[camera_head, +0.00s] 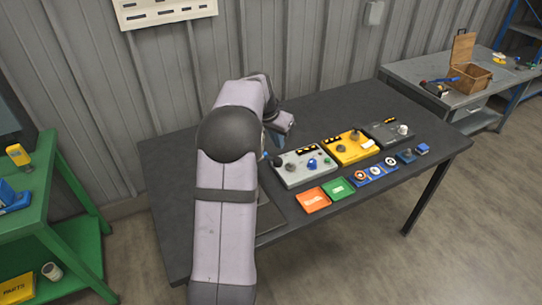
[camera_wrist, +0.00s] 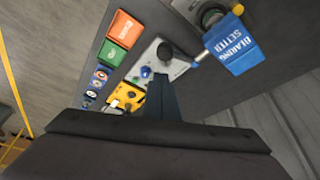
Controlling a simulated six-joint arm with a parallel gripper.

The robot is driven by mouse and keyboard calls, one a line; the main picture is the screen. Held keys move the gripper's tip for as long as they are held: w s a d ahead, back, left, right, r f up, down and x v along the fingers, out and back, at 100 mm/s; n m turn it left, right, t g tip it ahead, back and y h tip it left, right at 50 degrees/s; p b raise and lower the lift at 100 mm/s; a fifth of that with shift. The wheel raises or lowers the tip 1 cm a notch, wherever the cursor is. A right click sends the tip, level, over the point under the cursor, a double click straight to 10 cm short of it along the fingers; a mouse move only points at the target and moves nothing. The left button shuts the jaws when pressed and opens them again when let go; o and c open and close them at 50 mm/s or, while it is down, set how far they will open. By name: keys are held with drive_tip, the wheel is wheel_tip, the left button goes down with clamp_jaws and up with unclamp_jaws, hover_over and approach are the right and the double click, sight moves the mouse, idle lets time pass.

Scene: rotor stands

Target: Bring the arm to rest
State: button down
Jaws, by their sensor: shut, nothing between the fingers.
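My arm reaches over the dark table (camera_head: 200,165) and bends down. My gripper (camera_wrist: 162,97) is shut, its dark fingers together and empty in the wrist view. In the head view the fingers are mostly hidden behind my arm. They are over the table near the light grey rotor stand (camera_head: 291,180), seen also in the wrist view (camera_wrist: 150,62). The yellow stand (camera_head: 350,153) and the dark grey stand (camera_head: 385,137) stand to its right. A blue block marked "BEARING SETTER" (camera_wrist: 238,45) is beside the fingers in the wrist view.
An orange tray (camera_head: 312,201), a green tray (camera_head: 338,190) and several blue pads (camera_head: 376,172) lie along the front edge. A green shelf (camera_head: 70,195) is at left. A grey workbench (camera_head: 425,75) with a wooden box (camera_head: 470,80) is at right.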

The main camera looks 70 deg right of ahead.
drive_tip(key=shift+w+d+n, duration=0.15)
drive_tip(key=shift+w+n, duration=0.1)
drive_tip(key=shift+n, duration=0.95)
drive_tip(key=a+f+n+y, duration=0.4)
drive_tip(key=a+f, duration=0.8)
drive_tip(key=a, duration=0.5)
drive_tip(key=w+a+r+n, duration=0.1)
drive_tip(key=w+a+n, duration=0.35)
drive_tip(key=a, duration=0.85)
drive_tip(key=w+a+r+n+t+b, duration=0.1)
drive_tip(key=w+a+n, duration=0.35)
drive_tip(key=a, duration=0.95)
drive_tip(key=w+a+r+n, duration=0.1)
drive_tip(key=w+a+n, duration=0.35)
drive_tip(key=a, duration=0.85)
wheel_tip(320, 180, down, 20)
drive_tip(key=s+n+b, duration=0.1)
drive_tip(key=b, duration=1.9)
drive_tip(key=shift+a+r, duration=0.15)
